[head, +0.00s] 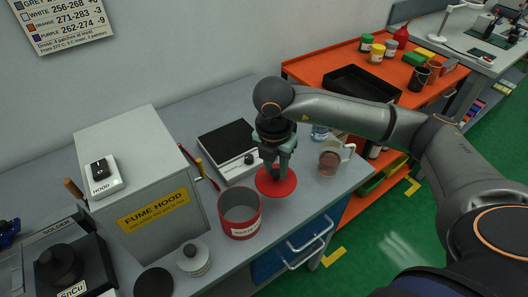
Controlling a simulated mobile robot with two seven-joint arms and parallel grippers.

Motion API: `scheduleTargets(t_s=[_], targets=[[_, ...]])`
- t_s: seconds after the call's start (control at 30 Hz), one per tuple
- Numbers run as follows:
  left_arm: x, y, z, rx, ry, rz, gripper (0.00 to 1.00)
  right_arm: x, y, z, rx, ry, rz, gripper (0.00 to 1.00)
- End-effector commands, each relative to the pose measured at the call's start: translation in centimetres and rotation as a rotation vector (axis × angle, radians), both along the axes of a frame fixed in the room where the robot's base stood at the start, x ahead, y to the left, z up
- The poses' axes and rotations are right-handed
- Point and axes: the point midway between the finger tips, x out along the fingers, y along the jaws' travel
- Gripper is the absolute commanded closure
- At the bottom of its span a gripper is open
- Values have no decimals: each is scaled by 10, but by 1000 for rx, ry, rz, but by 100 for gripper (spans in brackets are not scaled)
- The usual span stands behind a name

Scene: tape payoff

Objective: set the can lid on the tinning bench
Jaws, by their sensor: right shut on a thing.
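The can lid, a flat red disc (285,187), is at the middle of the tinning bench (312,198), to the right of the red can. My right gripper (277,172) comes down on it from above and is shut on its top. I cannot tell whether the lid touches the bench or hangs just above it. The red can (240,229) with a white label stands open at the top, left of the lid. My left gripper is out of view.
A grey fume hood (150,165) stands left. A black-topped device (228,150) sits behind the lid, and a brown cup (329,163) to its right. The bench's front edge is close to the lid. An orange bench (315,72) with a black tray lies beyond.

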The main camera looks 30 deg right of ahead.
Motion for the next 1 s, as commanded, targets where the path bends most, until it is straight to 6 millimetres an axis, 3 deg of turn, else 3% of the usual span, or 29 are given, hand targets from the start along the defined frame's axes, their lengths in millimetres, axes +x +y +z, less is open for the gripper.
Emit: scheduleTargets(t_s=[0.27,0.73,1.0], targets=[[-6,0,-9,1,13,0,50,0,0,-8,0,0,-4,100],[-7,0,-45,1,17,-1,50,0,0,-57,0,2,-3,100],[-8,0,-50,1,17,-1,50,0,0,-63,0,0,-3,100]])
